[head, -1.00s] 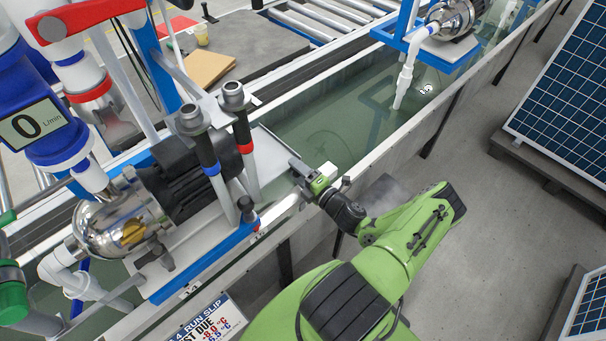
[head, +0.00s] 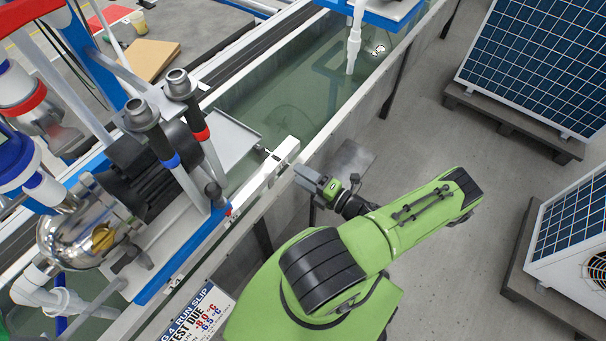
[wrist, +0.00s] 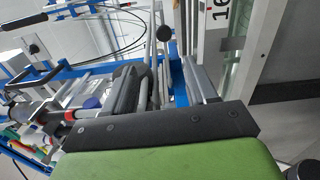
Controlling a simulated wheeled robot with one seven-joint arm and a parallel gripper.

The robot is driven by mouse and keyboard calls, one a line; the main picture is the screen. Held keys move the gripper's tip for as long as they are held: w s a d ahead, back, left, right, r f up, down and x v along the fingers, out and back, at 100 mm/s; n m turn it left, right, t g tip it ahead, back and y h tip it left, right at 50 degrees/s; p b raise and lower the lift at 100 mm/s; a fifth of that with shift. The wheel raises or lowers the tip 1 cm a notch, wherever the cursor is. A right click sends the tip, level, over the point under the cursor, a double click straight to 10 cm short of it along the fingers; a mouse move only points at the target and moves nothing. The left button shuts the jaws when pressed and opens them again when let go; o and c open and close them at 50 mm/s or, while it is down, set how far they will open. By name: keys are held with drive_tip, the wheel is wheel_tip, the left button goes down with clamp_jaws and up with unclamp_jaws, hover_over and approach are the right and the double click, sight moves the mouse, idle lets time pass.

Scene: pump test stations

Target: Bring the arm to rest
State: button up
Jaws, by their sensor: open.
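My gripper (head: 308,178) is at the end of my green arm in the head view, just right of the water tank's near wall (head: 262,180). It points toward the tank and is clear of the wall. No object shows between its fingers. In the wrist view a dark gripper part (wrist: 160,130) and green housing fill the lower middle.
The pump station with a steel pump (head: 75,235) and upright pipes stands on the left. The water tank (head: 300,95) runs diagonally behind. Boxes with solar panels (head: 535,65) on pallets stand at right. A run slip sign (head: 198,320) is at bottom. Grey floor lies free between.

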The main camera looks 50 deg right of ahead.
idle(0.3)
drive_tip(key=w+a+r+n+g+y+p, duration=0.1)
drive_tip(key=w+a+r+n+g+y, duration=0.15)
drive_tip(key=a+r+n+g, duration=1)
drive_tip(key=w+a+r+n+g+y+p, duration=0.1)
drive_tip(key=w+r+n+g+y+p, duration=0.3)
drive_tip(key=n, duration=1.7)
drive_tip(key=s+a+r+n+t+h, duration=0.2)
drive_tip(key=s+a+r+n+h, duration=0.1)
drive_tip(key=r+n, duration=0.6)
drive_tip(key=s+a+r+n+t+h, duration=0.2)
drive_tip(key=s+a+r+n+h, duration=0.2)
drive_tip(key=s+a+r+n, duration=0.2)
wheel_tip(320, 180, up, 4)
drive_tip(key=s+n, duration=0.2)
drive_tip(key=n, duration=0.2)
drive_tip(key=shift+n, duration=0.35)
